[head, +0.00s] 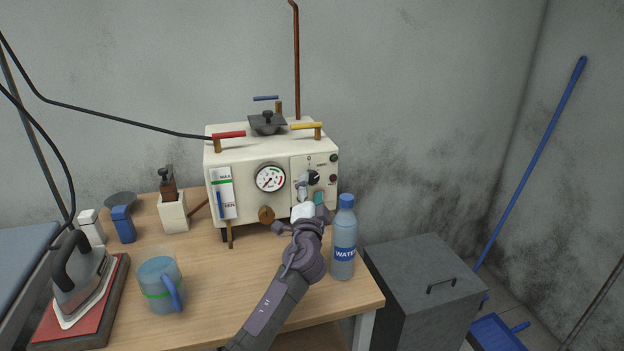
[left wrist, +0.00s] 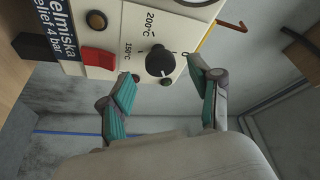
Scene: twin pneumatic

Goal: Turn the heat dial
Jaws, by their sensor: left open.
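The heat dial is a round black knob (head: 314,177) on the right part of the cream boiler's front panel. In the left wrist view the dial (left wrist: 160,62) has a pale pointer mark, with 0, 150°C and 200°C printed around it. My left gripper (head: 310,190) is in front of the panel at the dial, partly covering it in the head view. In the left wrist view its two teal-padded fingers (left wrist: 162,72) are spread, one on each side of the dial, with visible gaps. Contact cannot be told. My right gripper is not in view.
The cream boiler (head: 245,150) has a pressure gauge (head: 270,178) and a red-handled valve (head: 229,134). A water bottle (head: 344,245) stands close right of my left arm. A blue jug (head: 160,285) and an iron (head: 80,280) are at left. A red switch (left wrist: 98,58) is near the dial.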

